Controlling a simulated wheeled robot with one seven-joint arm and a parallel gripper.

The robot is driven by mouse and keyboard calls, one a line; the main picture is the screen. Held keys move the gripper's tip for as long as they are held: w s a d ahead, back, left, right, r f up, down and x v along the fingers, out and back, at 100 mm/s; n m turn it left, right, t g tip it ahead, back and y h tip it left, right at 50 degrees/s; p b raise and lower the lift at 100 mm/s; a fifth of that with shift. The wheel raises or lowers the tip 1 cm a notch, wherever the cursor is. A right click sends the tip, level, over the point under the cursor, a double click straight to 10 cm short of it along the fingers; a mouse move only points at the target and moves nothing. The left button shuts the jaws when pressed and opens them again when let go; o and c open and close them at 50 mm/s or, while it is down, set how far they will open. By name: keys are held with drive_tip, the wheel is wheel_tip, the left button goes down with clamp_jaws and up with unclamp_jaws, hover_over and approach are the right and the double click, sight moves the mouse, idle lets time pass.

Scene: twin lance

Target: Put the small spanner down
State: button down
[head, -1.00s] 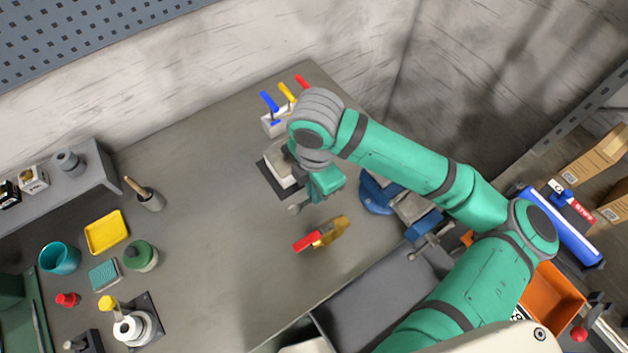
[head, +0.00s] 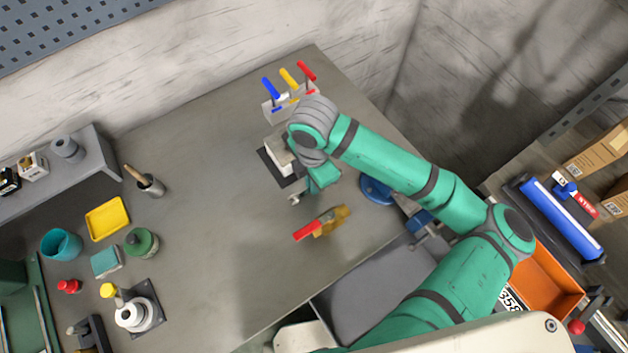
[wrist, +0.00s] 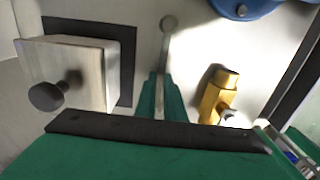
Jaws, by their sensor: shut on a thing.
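The small spanner (wrist: 166,55) is a thin grey tool with a round end, pointing away from my gripper in the wrist view. Its end also shows in the head view (head: 294,199), sticking out beside the green gripper. My gripper (wrist: 157,90) is shut on the spanner, over the grey bench (head: 225,220). How far the spanner is above the bench I cannot tell. The rest of the spanner is hidden between the fingers.
A pale block with a dark knob (wrist: 75,80) on a black mat lies left of my gripper. The bench's middle is clear.

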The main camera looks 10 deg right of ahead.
drive_tip(key=c, duration=1.8)
unclamp_jaws()
drive_tip(key=shift+a, duration=0.1)
drive_tip(key=shift+c, duration=0.2)
drive_tip(key=shift+w, duration=0.1)
wheel_tip(320, 180, up, 12)
drive_tip(key=shift+r, duration=0.15)
